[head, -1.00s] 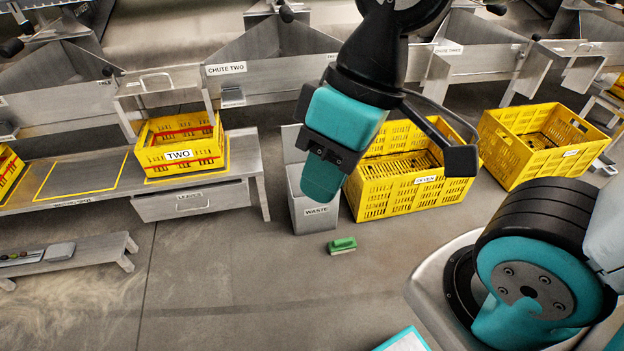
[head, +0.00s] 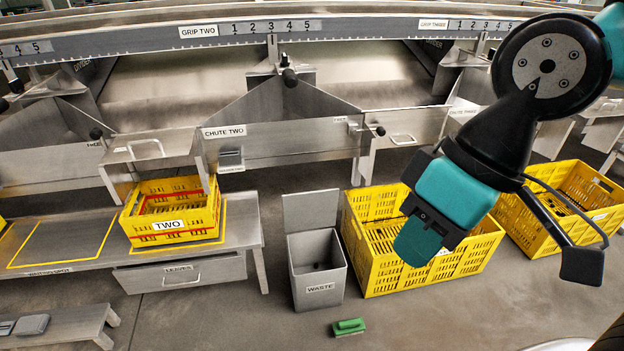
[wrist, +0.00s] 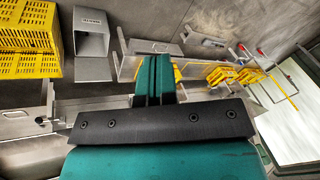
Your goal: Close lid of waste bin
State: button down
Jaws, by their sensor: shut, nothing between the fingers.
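The waste bin (head: 319,277) is a grey open-topped box labelled WASTE, standing upright on the floor left of a large yellow crate. Its flat grey lid (head: 310,209) stands raised at the back edge, so the bin is open. In the wrist view the bin (wrist: 91,22) and its lid (wrist: 93,68) show at the upper left. My gripper (head: 412,249), teal and black, is in the air to the right of the bin, in front of the yellow crate in the head view. It is shut and empty, and apart from the bin. In the wrist view its fingers (wrist: 154,72) are together.
The yellow crate (head: 470,252) stands close to the bin's right. A steel bench (head: 245,215) with a LEAVES drawer (head: 190,272) and crate TWO (head: 170,225) stands to the left. A green brush (head: 348,326) lies on the floor before the bin. Chute panels stand behind.

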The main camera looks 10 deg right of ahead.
aim_at(313, 209)
jog(key=u, duration=0.3)
jog(key=i, duration=0.85)
jog(key=u, duration=0.25)
